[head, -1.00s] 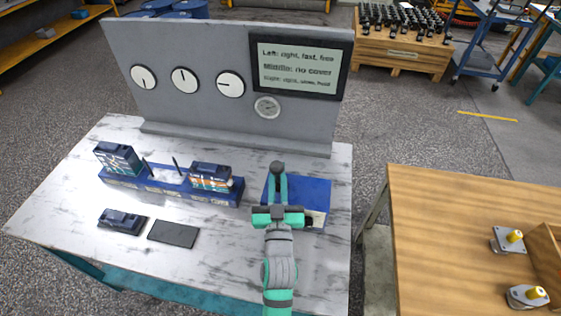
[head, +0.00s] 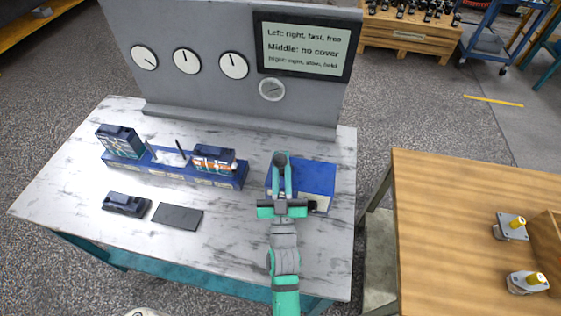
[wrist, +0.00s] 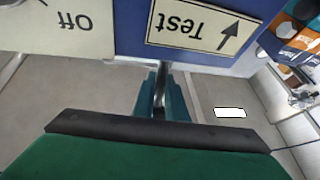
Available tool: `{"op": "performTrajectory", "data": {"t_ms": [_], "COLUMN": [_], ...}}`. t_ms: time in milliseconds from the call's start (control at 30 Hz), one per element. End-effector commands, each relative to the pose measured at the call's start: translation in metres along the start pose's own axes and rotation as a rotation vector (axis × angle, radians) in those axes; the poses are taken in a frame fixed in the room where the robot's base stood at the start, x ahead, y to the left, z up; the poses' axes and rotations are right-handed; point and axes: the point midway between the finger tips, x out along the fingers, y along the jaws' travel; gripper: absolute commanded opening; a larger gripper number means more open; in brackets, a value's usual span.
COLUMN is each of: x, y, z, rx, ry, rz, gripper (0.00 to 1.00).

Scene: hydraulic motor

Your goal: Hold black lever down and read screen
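My gripper (head: 281,172) is over the blue box (head: 315,178) at the right of the marble table. Its two teal fingers are close together around the black lever (head: 281,159), whose dark round end shows at the fingertips. In the wrist view the fingers (wrist: 161,92) have a thin metallic strip between them; the rest of the lever is hidden. "Test" (wrist: 190,24) and "Off" (wrist: 75,20) labels appear upside down there. The screen (head: 304,47) reads "Left: right, fast, free", "Middle: no cover" and, in smaller blurred text, apparently "Right: right, slow, hold".
Three white dials (head: 187,61) and a small gauge (head: 272,89) are on the grey panel. A blue rack (head: 180,178) with dark blue units stands left of my gripper. A loose unit (head: 126,204) and black plate (head: 178,216) lie in front. A wooden table (head: 450,230) stands right.

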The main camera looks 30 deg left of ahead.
Motion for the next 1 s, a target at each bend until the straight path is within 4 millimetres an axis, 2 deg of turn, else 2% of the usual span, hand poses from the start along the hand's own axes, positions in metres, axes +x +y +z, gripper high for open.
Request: {"op": "performTrajectory", "data": {"t_ms": [33, 67, 467, 567, 800, 1000], "x": [-0.002, -0.002, -0.005, -0.015, -0.055, -0.086], "y": [0.002, 0.001, 0.0, 0.001, 0.0, 0.004], "z": [0.002, 0.002, 0.001, 0.002, 0.003, -0.014], "rx": [-0.003, -0.002, -0.001, -0.003, -0.002, -0.002], "ry": [-0.005, -0.005, -0.002, -0.004, -0.007, -0.006], "rz": [0.001, 0.001, -0.001, -0.001, -0.004, 0.0], "gripper": [0.23, 0.3, 0.3, 0.3, 0.3, 0.3]}}
